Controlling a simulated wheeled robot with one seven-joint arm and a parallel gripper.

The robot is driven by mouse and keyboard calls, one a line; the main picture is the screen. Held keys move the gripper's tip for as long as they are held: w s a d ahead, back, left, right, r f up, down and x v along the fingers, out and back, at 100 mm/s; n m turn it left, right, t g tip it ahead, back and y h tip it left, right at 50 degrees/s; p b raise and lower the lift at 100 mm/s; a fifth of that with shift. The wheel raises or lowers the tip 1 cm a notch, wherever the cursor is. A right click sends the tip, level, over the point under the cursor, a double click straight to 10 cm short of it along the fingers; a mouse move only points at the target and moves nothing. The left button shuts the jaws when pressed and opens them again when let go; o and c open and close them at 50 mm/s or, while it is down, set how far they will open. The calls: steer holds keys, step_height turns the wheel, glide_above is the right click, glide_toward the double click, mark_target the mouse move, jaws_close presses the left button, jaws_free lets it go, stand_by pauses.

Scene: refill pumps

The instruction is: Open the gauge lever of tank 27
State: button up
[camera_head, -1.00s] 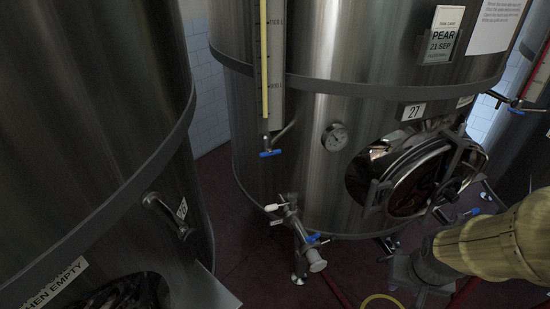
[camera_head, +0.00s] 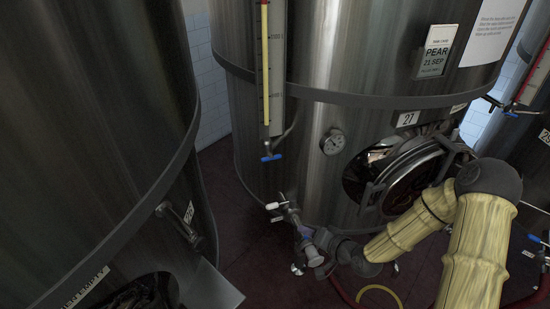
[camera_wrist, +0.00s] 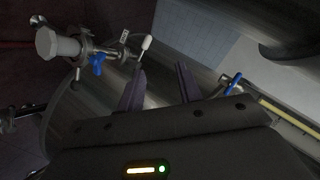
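Tank 27 (camera_head: 310,180) is the big steel tank in the middle of the head view, with a "27" plate (camera_head: 408,119). Its sight gauge has a yellow tube (camera_head: 265,65) on a white scale. The blue gauge lever (camera_head: 271,157) sits below the tube. In the wrist view the blue lever (camera_wrist: 232,83) is right of my fingers and apart from them, with the yellow tube (camera_wrist: 287,122) at the right edge. My gripper (camera_wrist: 160,78) is open and empty. In the head view it is low in front of the tank, hard to make out near the outlet valve.
The outlet valve (camera_head: 287,212) with its white handle (camera_wrist: 147,42) and blue handle (camera_wrist: 97,64) is close to my gripper. A round manway door (camera_head: 415,180) and dial (camera_head: 333,142) are on the tank. Another tank (camera_head: 90,130) stands left. A red hose lies on the floor.

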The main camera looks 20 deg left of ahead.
mark_target(273, 159)
steer(key=w+a+r+m+t+y+p, duration=0.2)
steer(key=a+r+m+t+y+p, duration=0.1)
steer(key=r+m+t, duration=0.4)
steer(key=shift+a+r+m+y, duration=0.4)
steer(key=shift+r+m+y, duration=0.1)
steer(key=shift+r+m, duration=0.25)
steer(key=shift+f, duration=0.1)
steer(key=p+x, duration=0.2)
steer(key=x, duration=0.3)
steer(key=p+x, duration=0.2)
steer(key=x, duration=0.3)
steer(key=p+x, duration=0.3)
steer(key=x, duration=0.3)
steer(key=shift+w+r, duration=0.1)
steer(key=shift+r, duration=0.2)
steer(key=shift+w+a, duration=0.4)
steer(key=shift+w, duration=0.05)
jaws_close()
